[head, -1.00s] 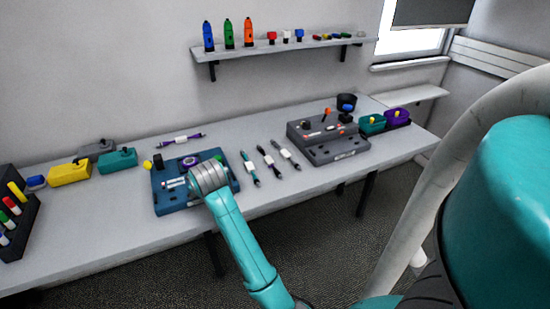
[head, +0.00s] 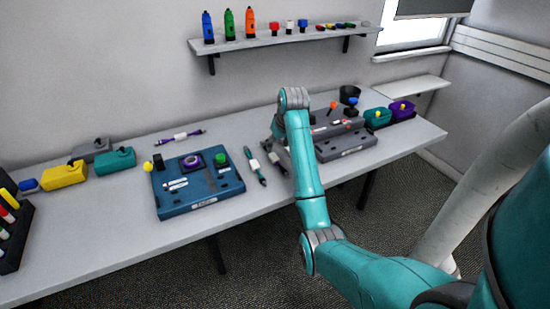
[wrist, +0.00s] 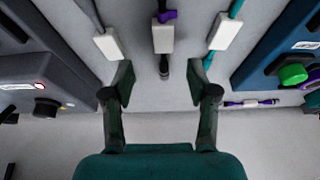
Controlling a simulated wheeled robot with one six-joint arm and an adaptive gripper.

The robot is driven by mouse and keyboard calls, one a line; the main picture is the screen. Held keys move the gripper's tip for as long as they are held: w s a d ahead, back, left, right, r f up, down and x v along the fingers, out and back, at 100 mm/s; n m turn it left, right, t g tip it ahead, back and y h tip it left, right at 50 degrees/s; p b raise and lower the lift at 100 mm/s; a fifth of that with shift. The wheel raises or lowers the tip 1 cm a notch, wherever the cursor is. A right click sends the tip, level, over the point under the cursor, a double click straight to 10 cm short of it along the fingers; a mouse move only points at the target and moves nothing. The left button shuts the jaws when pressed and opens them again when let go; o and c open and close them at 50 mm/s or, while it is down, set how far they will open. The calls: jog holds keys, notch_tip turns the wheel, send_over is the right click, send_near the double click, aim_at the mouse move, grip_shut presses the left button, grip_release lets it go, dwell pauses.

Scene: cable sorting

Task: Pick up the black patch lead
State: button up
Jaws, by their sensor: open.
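The black patch lead (wrist: 165,68) lies on the table in the middle of a row of three. In the wrist view it has a white label and a purple piece, with its black end towards my gripper. It also shows in the head view (head: 274,158), just left of my arm. My gripper (wrist: 160,85) is open and empty, its fingers on either side of that black end. I cannot tell the height between them.
A teal lead (wrist: 222,33) and a grey lead (wrist: 104,40) flank it closely. A blue panel (head: 200,190) and a grey panel (head: 345,145) stand on either side. A purple lead (head: 180,136) lies behind the blue panel. A wall shelf (head: 280,40) hangs above.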

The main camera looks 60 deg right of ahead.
aim_at(274, 156)
jog(key=shift+a+x, duration=0.15)
jog(key=shift+x, duration=1.55)
jog(key=shift+a+x, duration=0.15)
jog(key=shift+x, duration=1.5)
jog(key=shift+s+f, duration=0.1)
jog(key=shift+c, duration=0.2)
grip_shut()
